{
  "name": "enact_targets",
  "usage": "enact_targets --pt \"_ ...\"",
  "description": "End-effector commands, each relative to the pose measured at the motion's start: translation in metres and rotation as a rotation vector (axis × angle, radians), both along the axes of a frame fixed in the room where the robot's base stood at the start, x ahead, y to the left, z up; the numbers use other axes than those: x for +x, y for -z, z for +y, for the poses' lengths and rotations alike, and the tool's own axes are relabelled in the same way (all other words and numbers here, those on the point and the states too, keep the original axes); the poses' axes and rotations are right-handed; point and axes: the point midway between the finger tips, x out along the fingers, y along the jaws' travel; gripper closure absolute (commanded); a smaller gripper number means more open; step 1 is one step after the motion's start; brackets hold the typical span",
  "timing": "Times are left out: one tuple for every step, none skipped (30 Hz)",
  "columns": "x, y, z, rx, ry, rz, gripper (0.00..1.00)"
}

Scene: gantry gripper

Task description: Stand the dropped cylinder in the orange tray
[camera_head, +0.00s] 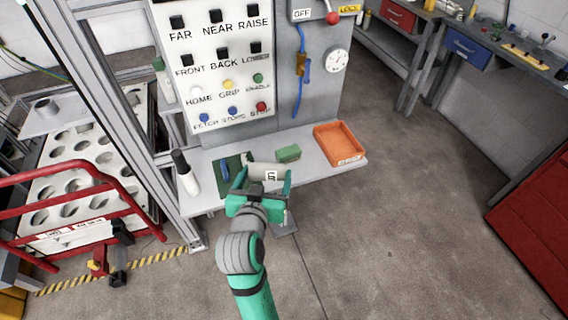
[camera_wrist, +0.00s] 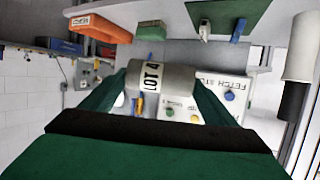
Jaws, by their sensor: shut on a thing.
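The grey cylinder (camera_head: 257,171) with a white label lies sideways between the fingers of my gripper (camera_head: 262,182). My gripper is shut on it, over the front part of the shelf. In the wrist view the cylinder (camera_wrist: 165,77) shows its label reading "LOT 4", with a green finger at each end. Whether it touches the shelf is hard to tell. The orange tray (camera_head: 348,159) sits at the right end of the shelf and looks empty. It also shows in the wrist view (camera_wrist: 108,31), at the upper left.
A green block (camera_head: 288,153) sits between my gripper and the tray. A dark green mat (camera_head: 225,180) with a blue item lies left of the gripper. A white bottle with a black top (camera_head: 187,175) stands at the shelf's left end. The button panel (camera_head: 218,70) rises behind the shelf.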

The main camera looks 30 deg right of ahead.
Motion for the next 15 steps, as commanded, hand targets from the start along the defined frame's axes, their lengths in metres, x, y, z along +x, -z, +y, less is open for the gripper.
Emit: enact_targets --pt "0.004 0.005 -0.010 0.000 0.004 0.001 0.67" --pt "0.008 0.007 -0.016 -0.001 0.006 0.001 0.67" --pt "0.011 0.011 -0.024 0.000 0.006 0.001 0.67" --pt "0.015 0.014 -0.029 0.000 0.006 0.000 0.67" --pt "0.018 0.017 -0.034 -0.001 0.006 0.002 0.67" --pt "0.023 0.020 -0.041 0.000 0.004 0.000 0.67" --pt "0.026 0.023 -0.046 0.000 0.004 0.000 0.67" --pt "0.029 0.025 -0.050 0.000 0.003 0.000 0.67" --pt "0.034 0.029 -0.057 0.000 0.002 0.000 0.67" --pt "0.037 0.032 -0.062 0.001 0.002 0.001 0.67" --pt "0.040 0.037 -0.066 0.000 0.001 0.001 0.67" --pt "0.043 0.045 -0.070 0.001 -0.001 0.003 0.67" --pt "0.045 0.050 -0.073 0.001 0.000 0.003 0.67" --pt "0.047 0.055 -0.077 0.002 -0.001 0.003 0.67" --pt "0.050 0.061 -0.081 0.001 -0.001 0.002 0.67"
